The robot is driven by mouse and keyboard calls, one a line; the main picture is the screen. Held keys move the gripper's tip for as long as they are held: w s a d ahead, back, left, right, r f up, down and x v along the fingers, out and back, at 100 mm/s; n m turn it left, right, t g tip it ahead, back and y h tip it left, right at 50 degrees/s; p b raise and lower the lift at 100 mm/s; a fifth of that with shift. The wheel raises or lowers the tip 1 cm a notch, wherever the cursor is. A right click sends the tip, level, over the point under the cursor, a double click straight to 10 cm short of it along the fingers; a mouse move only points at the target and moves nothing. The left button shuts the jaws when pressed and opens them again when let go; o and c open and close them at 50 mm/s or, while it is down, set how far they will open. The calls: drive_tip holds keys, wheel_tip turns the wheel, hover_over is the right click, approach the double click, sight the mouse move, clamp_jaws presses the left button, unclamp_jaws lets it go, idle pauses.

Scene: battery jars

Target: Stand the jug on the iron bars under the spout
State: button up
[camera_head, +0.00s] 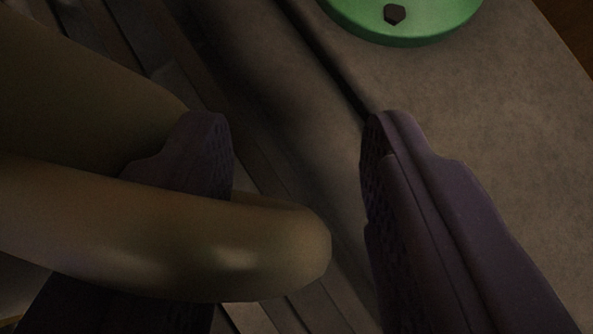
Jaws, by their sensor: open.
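My gripper (290,135) is open, its two dark purple fingers pointing up the picture with a wide gap between the tips. A smooth olive-brown rounded piece, seemingly part of the jug (235,250), comes in from the left. Its thick curved bend, like a handle, crosses in front of the left finger and ends in the gap, apart from the right finger. A larger olive part fills the upper left, partly behind the left fingertip. The rest of it is out of frame. Dark slanting strips, which look like the iron bars (118,32), lie below. No spout can be made out.
A green round disc (440,22) with a dark hexagonal knob (395,14) sits at the top right on a grey-brown surface (500,120). That surface is bare right of the right finger. A dark groove runs beside the strips. The light is dim.

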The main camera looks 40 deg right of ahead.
drive_tip(key=p+v, duration=0.5)
drive_tip(key=v, duration=0.6)
drive_tip(key=w+a+r+n+t+y, duration=0.1)
drive_tip(key=w+a+r+t+y, duration=0.2)
drive_tip(key=r, duration=0.6)
drive_tip(key=w+a+r+n+t+y, duration=0.1)
drive_tip(key=w+a+r+n, duration=0.15)
drive_tip(key=w+r, duration=0.45)
drive_tip(key=w+a+r+n+t+y, duration=0.1)
drive_tip(key=w+a+r+y, duration=0.2)
drive_tip(key=r, duration=0.8)
drive_tip(key=s+r+n+t, duration=0.1)
drive_tip(key=s+r, duration=0.4)
drive_tip(key=r, duration=0.6)
drive_tip(key=s+a+r+n+t, duration=0.1)
drive_tip(key=s+r, duration=0.4)
drive_tip(key=r, duration=0.6)
drive_tip(key=s+a+r+n+t, duration=0.1)
drive_tip(key=s+r, duration=0.4)
drive_tip(key=r, duration=0.7)
drive_tip(key=shift+s+n+t+h, duration=0.35)
drive_tip(key=shift+n+t, duration=0.15)
drive_tip(key=shift+n, duration=0.25)
drive_tip(key=shift+a+r, duration=0.1)
drive_tip(key=shift+a, duration=0.05)
